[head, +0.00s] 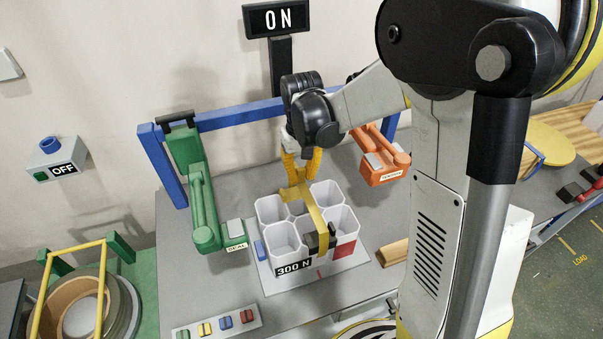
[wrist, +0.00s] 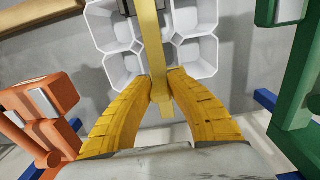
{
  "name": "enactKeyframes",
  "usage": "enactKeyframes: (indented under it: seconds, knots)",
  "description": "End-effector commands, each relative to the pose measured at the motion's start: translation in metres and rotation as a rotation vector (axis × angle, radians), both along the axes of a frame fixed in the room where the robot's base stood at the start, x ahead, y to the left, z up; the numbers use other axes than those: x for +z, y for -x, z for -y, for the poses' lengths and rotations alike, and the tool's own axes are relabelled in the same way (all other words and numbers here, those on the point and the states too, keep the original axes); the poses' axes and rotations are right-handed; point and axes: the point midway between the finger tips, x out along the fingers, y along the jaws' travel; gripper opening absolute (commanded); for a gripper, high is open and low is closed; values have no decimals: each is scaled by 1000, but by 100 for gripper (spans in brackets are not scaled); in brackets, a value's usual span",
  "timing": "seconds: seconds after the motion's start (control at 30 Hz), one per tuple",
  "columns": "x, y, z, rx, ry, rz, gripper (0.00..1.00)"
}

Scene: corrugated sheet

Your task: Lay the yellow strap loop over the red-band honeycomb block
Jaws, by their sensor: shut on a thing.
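The honeycomb block (head: 284,240) is white, with several open cells, and stands on a pale plate on the grey bench. A red patch (head: 345,249) shows on its right front face. The yellow strap loop (head: 312,210) runs across the top of the block toward its front edge, where a dark buckle (head: 320,238) sits. My gripper (head: 294,184) is above the block's back side, its yellow fingers shut on the strap. In the wrist view my gripper (wrist: 162,82) pinches the strap (wrist: 151,40) over the block (wrist: 198,52). Whether the strap touches the block is unclear.
A green SEAL tool (head: 205,215) stands left of the block and an orange TENSION tool (head: 378,165) behind right, under a blue frame (head: 235,119). A coloured button strip (head: 217,323) lies at front left. A wooden piece (head: 392,252) lies right of the plate.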

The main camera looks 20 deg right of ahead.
Motion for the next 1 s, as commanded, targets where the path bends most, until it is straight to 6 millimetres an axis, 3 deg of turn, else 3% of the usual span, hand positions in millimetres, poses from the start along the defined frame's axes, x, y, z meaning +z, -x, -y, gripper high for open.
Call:
enactKeyframes:
  seconds: [0.7, 1.0]
  knots:
    - [-74, 0, 0, 0, 0, 0, 0]
    - [-83, 0, 0, 0, 0, 0, 0]
